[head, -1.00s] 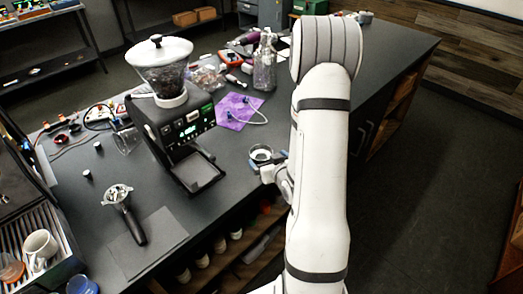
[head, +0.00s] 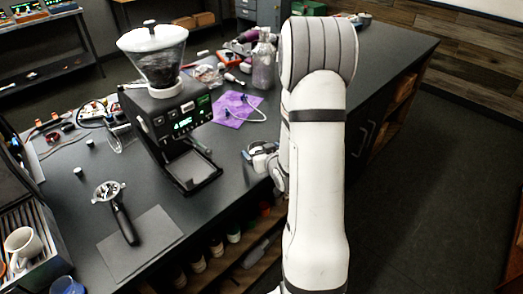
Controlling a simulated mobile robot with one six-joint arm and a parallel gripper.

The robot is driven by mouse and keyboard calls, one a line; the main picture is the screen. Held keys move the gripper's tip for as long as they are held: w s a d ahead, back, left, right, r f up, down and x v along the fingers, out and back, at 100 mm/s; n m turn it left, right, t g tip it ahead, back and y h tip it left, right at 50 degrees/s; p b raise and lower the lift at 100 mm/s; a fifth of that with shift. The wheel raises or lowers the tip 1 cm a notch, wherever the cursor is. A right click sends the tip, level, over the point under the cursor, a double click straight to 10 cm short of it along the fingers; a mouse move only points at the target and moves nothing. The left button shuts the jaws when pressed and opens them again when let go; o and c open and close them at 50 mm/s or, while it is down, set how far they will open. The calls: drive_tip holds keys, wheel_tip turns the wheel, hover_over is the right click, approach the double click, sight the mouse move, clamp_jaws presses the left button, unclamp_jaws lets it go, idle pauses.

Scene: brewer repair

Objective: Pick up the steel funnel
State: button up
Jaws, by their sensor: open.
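The steel funnel (head: 263,147), a small round shiny piece, is on the dark bench near its front edge, right of the grinder, in the head view. My gripper (head: 262,158) is right at it, with blue-grey fingers low beside the funnel. The gripper is open. The fingers and wrist cover part of the funnel, and I cannot tell whether they touch it. My white arm hides the bench to the right.
A grinder (head: 172,125) with a clear hopper stands left of the gripper. A purple cloth (head: 237,108) and a glass bottle (head: 263,65) are behind. Open shelves lie under the bench.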

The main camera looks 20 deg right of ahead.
drive_tip(key=shift+x, duration=1.05)
drive_tip(key=shift+c, duration=0.4)
drive_tip(key=c, duration=1)
drive_tip(key=shift+r, duration=0.1)
